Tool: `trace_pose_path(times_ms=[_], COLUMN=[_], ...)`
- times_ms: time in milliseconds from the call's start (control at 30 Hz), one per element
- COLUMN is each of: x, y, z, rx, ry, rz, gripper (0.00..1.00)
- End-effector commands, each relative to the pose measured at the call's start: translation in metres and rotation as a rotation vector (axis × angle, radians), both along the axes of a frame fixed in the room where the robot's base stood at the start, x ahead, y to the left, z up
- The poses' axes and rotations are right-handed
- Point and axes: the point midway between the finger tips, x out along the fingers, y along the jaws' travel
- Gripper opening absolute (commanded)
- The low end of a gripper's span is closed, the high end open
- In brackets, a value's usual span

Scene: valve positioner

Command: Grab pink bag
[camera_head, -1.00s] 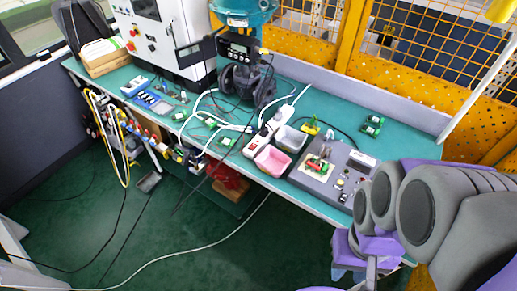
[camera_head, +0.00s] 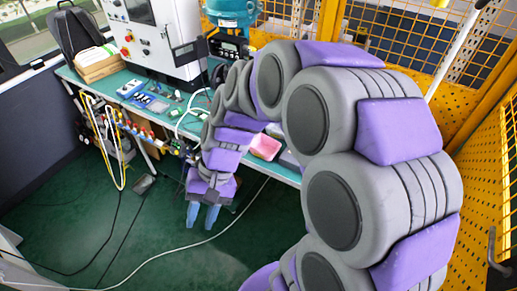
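A small open pink container (camera_head: 265,147) sits on the front edge of the green workbench; it is the only pink thing I can make out, and I cannot tell that it is a bag. My gripper (camera_head: 202,215) hangs pointing down in front of the bench, left of and below the pink container. Its two blue fingers are apart, with nothing seen between them. The lower shelf area behind my gripper is hidden, including the spot where a red item showed earlier.
My grey and purple arm covers the right half of the bench. The green workbench (camera_head: 170,122) carries a white cabinet (camera_head: 160,40), a blue-green valve actuator (camera_head: 232,12) and cables. Hoses (camera_head: 95,125) hang at the left. The green floor (camera_head: 150,225) is mostly clear, with cables across it.

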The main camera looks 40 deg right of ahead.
Motion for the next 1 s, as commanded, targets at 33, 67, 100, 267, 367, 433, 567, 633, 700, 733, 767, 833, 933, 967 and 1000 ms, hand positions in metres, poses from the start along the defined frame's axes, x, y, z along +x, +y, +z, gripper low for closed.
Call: trace_pose_path(times_ms=[33, 67, 100, 267, 367, 433, 567, 633, 700, 733, 767, 833, 933, 967, 1000], x=[0.017, 0.028, 0.041, 0.093, 0.123, 0.142, 0.171, 0.182, 0.189, 0.190, 0.191, 0.189, 0.178, 0.173, 0.167], y=[-0.005, -0.007, -0.012, -0.037, -0.063, -0.086, -0.139, -0.173, -0.208, -0.224, -0.241, -0.280, -0.331, -0.345, -0.363], z=[-0.004, -0.005, -0.008, -0.019, -0.029, -0.038, -0.062, -0.077, -0.095, -0.103, -0.113, -0.135, -0.168, -0.178, -0.190], rx=[0.053, 0.081, 0.119, 0.268, 0.357, 0.419, 0.526, 0.581, 0.636, 0.660, 0.681, 0.729, 0.792, 0.808, 0.827], ry=[0.019, 0.023, 0.033, 0.071, 0.090, 0.104, 0.129, 0.139, 0.153, 0.159, 0.165, 0.174, 0.190, 0.195, 0.197], rz=[-0.069, -0.109, -0.163, -0.391, -0.544, -0.653, -0.871, -0.991, -1.113, -1.167, -1.221, -1.347, -1.521, -1.569, -1.629], gripper=[0.33, 0.33, 0.33, 0.33, 0.33, 0.33, 0.33, 0.33, 0.33, 0.33, 0.33, 0.33, 0.33, 0.33, 0.33])
